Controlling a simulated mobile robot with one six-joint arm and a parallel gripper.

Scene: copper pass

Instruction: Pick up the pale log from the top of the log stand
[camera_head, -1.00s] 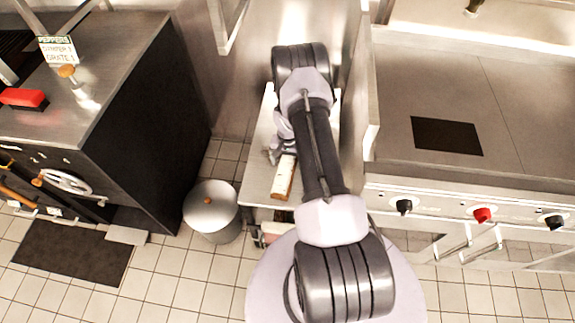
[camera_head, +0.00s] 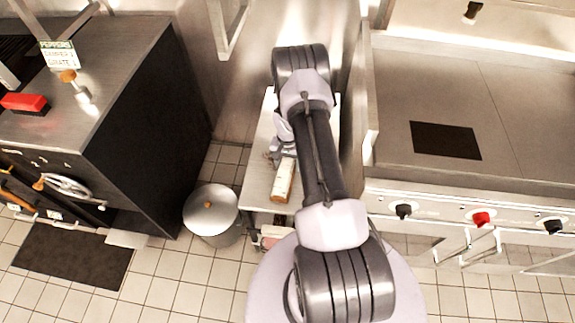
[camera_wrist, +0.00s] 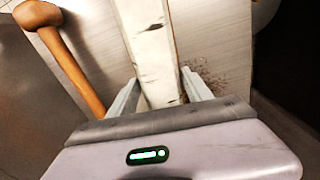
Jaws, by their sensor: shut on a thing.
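The pale log (camera_head: 284,182) has white bark with dark flecks and an orange-brown cut end. It lies along the top of the log stand (camera_head: 257,188), a narrow metal surface between the dark oven and the cooktop. In the wrist view the log (camera_wrist: 153,52) runs up the picture between the two fingers of my gripper (camera_wrist: 160,88). The fingers are shut on its sides. In the head view my arm partly hides the gripper (camera_head: 280,150) and the far end of the log. I cannot tell whether the log touches the surface.
A wooden-handled tool (camera_wrist: 65,55) lies at the left in the wrist view. A lidded metal pot (camera_head: 211,212) stands on the floor left of the stand. The dark oven (camera_head: 150,125) is at the left and the cooktop (camera_head: 440,90) at the right, close to my arm.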

